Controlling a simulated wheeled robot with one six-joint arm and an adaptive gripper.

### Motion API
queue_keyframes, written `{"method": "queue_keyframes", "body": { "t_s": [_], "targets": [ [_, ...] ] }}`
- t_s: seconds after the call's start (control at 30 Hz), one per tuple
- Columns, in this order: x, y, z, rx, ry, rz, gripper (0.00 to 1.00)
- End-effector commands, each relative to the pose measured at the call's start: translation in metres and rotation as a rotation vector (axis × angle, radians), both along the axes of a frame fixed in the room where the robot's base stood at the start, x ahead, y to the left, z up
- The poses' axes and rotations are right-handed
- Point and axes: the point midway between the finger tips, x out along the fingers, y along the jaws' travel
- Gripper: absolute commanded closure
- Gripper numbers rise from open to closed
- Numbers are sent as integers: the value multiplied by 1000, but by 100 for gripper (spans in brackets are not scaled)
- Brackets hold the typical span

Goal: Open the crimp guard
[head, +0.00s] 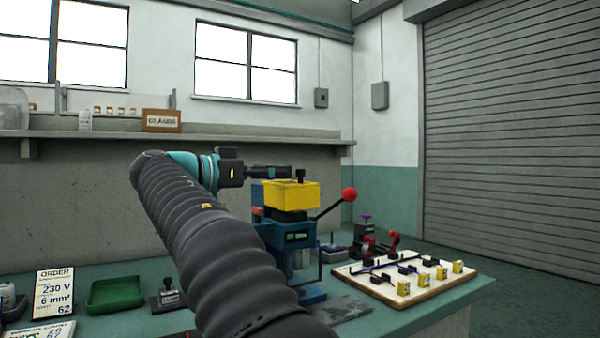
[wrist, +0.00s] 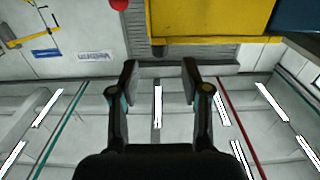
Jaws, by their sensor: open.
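The crimp press (head: 298,236) stands on the bench, with a blue body, a yellow top block (head: 290,196) and a black lever ending in a red ball (head: 349,194). A clear framed panel, perhaps the crimp guard (head: 304,266), shows low on the press; my arm partly covers it, and I cannot tell its position. My gripper (head: 280,172) is level with the top of the yellow block or just above it. In the wrist view my gripper (wrist: 160,72) is open with nothing between its fingers. The yellow block (wrist: 210,18) and red ball (wrist: 118,4) show beyond the fingertips.
A white board (head: 365,270) with several yellow and black parts lies right of the press. A green tray (head: 116,292) and an order card (head: 54,293) are at the left. A grey plate (head: 341,309) lies in front. Open air surrounds the gripper above the bench.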

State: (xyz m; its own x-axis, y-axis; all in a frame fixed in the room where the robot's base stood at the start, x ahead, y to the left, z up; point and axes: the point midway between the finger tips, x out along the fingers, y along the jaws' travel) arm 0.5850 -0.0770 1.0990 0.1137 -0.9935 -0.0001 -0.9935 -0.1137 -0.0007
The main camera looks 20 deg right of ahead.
Motion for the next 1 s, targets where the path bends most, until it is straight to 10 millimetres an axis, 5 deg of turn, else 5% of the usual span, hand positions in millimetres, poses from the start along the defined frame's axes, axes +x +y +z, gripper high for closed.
{"method": "queue_keyframes", "body": {
  "t_s": [0.33,0.77,1.0],
  "targets": [
    [6,-53,0,0,1,-2,53],
    [7,-63,0,0,1,0,53],
    [7,-62,0,0,1,0,100]
  ]
}}
